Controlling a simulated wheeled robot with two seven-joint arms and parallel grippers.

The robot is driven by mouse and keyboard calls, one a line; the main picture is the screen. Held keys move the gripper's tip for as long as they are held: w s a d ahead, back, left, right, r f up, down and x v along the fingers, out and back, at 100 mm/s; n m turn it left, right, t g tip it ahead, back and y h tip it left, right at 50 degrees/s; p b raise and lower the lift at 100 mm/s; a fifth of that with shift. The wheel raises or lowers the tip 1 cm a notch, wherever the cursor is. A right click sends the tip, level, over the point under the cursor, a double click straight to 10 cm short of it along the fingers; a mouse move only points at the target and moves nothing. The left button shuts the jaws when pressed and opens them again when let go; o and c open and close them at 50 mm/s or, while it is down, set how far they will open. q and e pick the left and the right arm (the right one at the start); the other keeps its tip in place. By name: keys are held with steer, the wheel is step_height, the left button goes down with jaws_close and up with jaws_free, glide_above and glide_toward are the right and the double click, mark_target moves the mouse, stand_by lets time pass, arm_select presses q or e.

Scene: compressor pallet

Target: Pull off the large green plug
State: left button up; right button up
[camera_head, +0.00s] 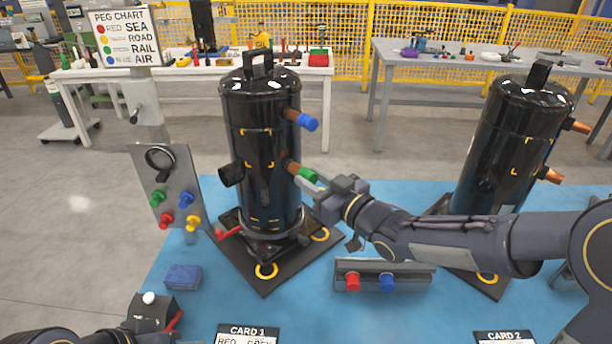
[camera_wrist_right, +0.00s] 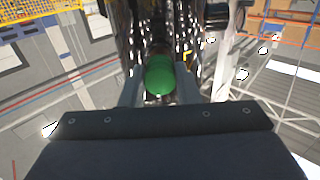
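The large green plug (camera_head: 306,174) sits on the end of the lower copper stub on the right side of the left black compressor (camera_head: 262,150). My right gripper (camera_head: 314,185) reaches in from the right, with its fingertips at the plug. In the right wrist view, the green plug (camera_wrist_right: 160,76) lies between the two fingers, with a narrow gap seeming to show on each side. The gripper looks open around it; contact is hard to judge. My left arm shows at the bottom left edge; its gripper (camera_head: 112,338) is mostly cut off, so its state is unclear.
A blue plug (camera_head: 307,122) caps the upper stub. A peg panel (camera_head: 168,190) with small coloured pegs stands left. A grey rack (camera_head: 410,272) with red and blue plugs lies below my right forearm. A second compressor (camera_head: 512,145) stands right. A blue block (camera_head: 183,277) lies front left.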

jaws_close()
steer(key=shift+d+f, duration=0.1)
steer(key=shift+v, duration=2.9)
